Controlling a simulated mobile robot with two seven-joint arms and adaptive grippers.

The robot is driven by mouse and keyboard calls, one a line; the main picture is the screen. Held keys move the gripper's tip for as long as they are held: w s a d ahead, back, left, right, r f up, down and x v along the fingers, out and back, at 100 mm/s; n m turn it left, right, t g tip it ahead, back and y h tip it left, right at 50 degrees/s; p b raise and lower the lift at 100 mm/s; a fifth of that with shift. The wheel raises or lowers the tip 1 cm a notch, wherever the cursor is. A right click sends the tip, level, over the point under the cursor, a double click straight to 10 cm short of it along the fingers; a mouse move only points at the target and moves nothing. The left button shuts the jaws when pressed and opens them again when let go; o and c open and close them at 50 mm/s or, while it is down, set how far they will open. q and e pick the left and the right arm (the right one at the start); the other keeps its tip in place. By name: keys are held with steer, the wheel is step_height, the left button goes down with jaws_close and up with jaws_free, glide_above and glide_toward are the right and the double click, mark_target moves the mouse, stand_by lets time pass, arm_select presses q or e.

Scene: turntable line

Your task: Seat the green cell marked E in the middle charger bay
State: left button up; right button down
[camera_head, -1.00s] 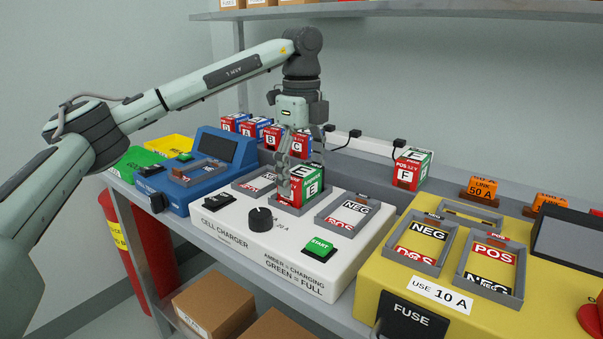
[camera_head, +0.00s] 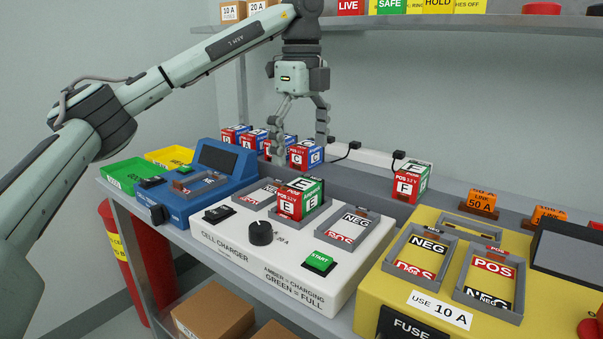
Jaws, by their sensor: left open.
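The green cell marked E (camera_head: 312,201) has a red side and a green side. It sits upright in the middle bay of the white cell charger (camera_head: 270,262). The bays on both sides of it, left bay (camera_head: 258,193) and right bay (camera_head: 350,228), are empty with POS and NEG labels showing. The cell hides the floor of its own bay. My left gripper (camera_head: 301,160) is open and empty, raised above and behind cell E, clear of it. In the picture its fingers overlap the cells standing behind the charger. My right gripper does not show.
Cell C (camera_head: 306,156) and several other red and blue cells stand at the back left. Cell F (camera_head: 411,182) stands at the back right. A blue device (camera_head: 215,175) is at left and a yellow fuse box (camera_head: 380,290) at right. A shelf (camera_head: 420,20) hangs above.

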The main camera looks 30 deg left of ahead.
mark_target(302, 184)
arm_select(q)
step_height(302, 184, up, 4)
steer(key=shift+r+p, duration=0.25)
steer(key=shift+p, duration=0.15)
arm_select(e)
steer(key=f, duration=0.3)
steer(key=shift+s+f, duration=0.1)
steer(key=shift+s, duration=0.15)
